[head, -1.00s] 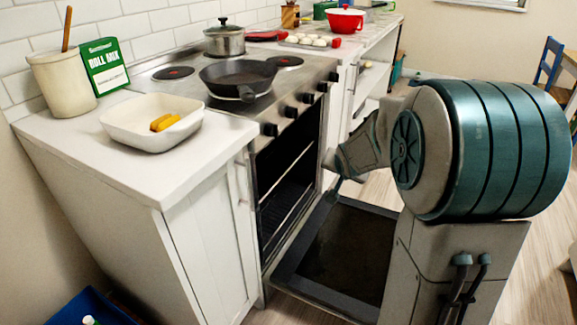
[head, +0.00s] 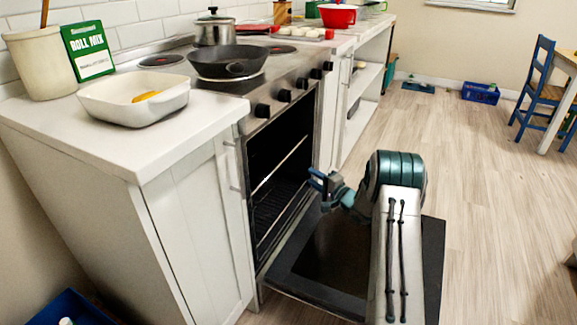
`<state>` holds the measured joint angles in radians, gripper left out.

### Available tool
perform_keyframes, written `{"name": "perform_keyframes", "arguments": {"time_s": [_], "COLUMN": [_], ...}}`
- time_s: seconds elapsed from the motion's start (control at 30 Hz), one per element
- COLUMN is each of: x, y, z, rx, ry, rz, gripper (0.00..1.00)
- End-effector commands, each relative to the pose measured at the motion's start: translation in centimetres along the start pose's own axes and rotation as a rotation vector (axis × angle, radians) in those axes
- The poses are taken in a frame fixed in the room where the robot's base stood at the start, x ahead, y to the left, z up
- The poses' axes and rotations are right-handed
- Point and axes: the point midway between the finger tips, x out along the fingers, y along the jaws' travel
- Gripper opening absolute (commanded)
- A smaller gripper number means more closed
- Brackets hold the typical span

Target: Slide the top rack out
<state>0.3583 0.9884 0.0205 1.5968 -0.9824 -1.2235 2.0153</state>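The oven (head: 304,95) stands open, its door (head: 325,248) folded down flat. Inside, the top rack (head: 280,165) shows as a thin bright bar slanting across the dark cavity. A lower rack (head: 270,209) with several dark wires sits beneath it. Both racks appear to be inside the oven; the top rack's depth is hidden in shadow. My gripper (head: 315,180) is above the open door, just right of the cavity opening, pointing toward it. Its fingers look spread and hold nothing. It appears apart from the top rack.
A white cabinet (head: 195,225) stands left of the oven, with a white baking dish (head: 130,105) on its counter. A frying pan (head: 228,65) and a pot (head: 214,32) stand on the stove. Open floor (head: 480,170) lies to the right.

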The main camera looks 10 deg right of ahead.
Motion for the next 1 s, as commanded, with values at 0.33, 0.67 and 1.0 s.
{"name": "perform_keyframes", "arguments": {"time_s": [0.33,0.67,1.0], "x": [6.2,11.5,13.4], "y": [0.3,0.3,0.0], "z": [0.2,0.0,0.0], "rx": [-0.003,-0.002,0.000], "ry": [-0.004,0.001,0.002], "rz": [-0.003,-0.001,0.000], "gripper": [0.33,0.33,0.33]}}
